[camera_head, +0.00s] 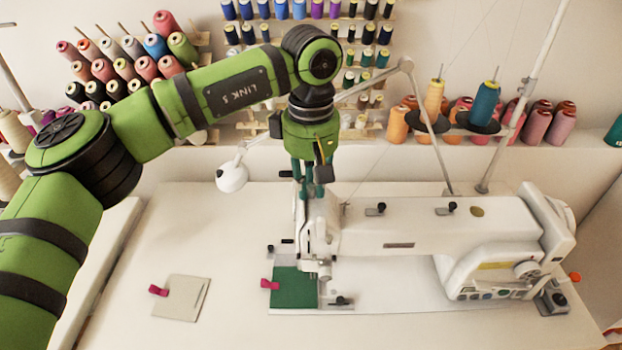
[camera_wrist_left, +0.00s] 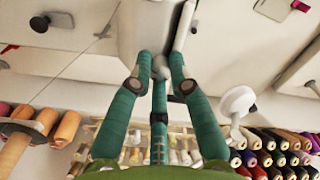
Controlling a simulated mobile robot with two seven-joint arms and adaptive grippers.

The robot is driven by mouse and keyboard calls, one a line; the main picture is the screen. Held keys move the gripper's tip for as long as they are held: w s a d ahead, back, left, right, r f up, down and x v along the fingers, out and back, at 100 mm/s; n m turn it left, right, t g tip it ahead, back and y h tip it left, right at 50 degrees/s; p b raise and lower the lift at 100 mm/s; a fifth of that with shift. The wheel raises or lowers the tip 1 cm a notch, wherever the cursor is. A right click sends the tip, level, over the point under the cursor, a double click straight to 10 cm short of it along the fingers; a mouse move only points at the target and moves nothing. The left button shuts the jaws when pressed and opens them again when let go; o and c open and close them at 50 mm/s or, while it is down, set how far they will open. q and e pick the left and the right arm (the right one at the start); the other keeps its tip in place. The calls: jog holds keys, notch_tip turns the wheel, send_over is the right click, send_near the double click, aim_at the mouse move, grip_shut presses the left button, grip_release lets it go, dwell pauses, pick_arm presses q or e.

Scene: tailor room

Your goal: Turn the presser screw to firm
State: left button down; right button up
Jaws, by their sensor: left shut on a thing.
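The white sewing machine (camera_head: 400,240) stands on the table, its needle end toward the left. My left gripper (camera_head: 308,190) comes down from above onto the top of that end. In the left wrist view its green fingers (camera_wrist_left: 160,85) close around a small grey knob, the presser screw (camera_wrist_left: 160,68), at the white machine head (camera_wrist_left: 146,28). The fingers hide most of the screw in the head view, and no setting mark on it can be read. A green cloth (camera_head: 293,289) with a pink clip (camera_head: 270,285) lies under the presser foot area. My right gripper is out of view.
A white lamp head (camera_head: 232,178) hangs just left of the gripper. Thread stands with an orange cone (camera_head: 433,100) and a blue cone (camera_head: 485,103) rise behind the machine. A beige piece (camera_head: 183,298) lies on the table (camera_head: 210,235), which is mostly clear at left.

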aim_at(311, 185)
pick_arm(q)
jog(key=m, duration=0.5)
jog(key=shift+m, duration=0.3)
jog(key=m, duration=0.4)
jog(key=shift+r+m+p, duration=0.1)
jog(key=shift+m+p, duration=0.3)
jog(key=c, duration=1.2)
grip_release()
jog(key=shift+o, duration=0.2)
notch_tip(311, 185, up, 12)
